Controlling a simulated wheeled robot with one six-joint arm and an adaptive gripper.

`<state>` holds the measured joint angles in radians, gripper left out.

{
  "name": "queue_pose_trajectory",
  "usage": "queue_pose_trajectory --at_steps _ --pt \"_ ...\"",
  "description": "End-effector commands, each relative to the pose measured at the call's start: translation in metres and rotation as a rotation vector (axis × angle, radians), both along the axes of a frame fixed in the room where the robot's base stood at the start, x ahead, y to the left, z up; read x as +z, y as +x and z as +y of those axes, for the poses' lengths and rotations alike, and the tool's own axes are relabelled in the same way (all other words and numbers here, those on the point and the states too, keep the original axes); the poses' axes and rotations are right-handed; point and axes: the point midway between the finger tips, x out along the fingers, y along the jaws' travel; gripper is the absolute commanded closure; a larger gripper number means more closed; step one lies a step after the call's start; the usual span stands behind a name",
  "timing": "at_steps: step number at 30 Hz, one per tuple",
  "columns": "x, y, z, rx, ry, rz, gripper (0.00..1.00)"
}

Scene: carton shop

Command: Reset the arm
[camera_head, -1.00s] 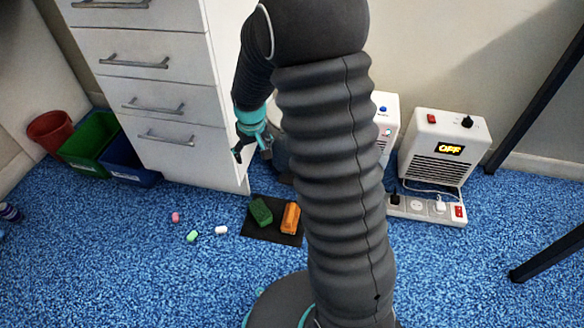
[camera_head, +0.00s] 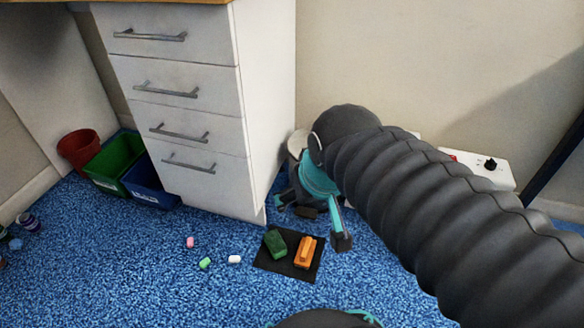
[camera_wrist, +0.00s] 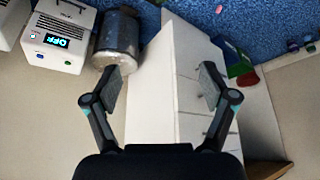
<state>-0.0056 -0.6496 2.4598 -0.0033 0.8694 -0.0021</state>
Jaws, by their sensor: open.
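My gripper (camera_head: 312,222) is open, with its two dark fingers spread and teal parts showing at its wrist. In the head view it is in front of the drawer cabinet's right edge, close to the black mat. My arm, covered in a dark ribbed sleeve, runs from the lower right up to it. In the wrist view my gripper (camera_wrist: 161,88) shows both fingers wide apart with nothing between them. The white drawer cabinet (camera_wrist: 150,110) appears beyond the fingers.
A black mat (camera_head: 288,270) holds a green block (camera_head: 275,243) and an orange block (camera_head: 304,252). Small coloured pieces lie left of it. Red, green and blue bins stand left of the cabinet. A metal cylinder (camera_wrist: 118,40) and a white box reading OFF (camera_wrist: 58,35) stand nearby.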

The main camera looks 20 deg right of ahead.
Motion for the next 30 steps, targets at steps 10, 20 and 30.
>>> queue_pose_trajectory --at_steps 10,20,30 --pt "0.002 -0.027 -0.001 -0.009 0.005 -0.030 0.16" --pt "0.015 -0.026 -0.001 -0.008 0.004 -0.030 0.16" --pt "0.050 -0.026 -0.001 -0.008 0.004 -0.030 0.16"
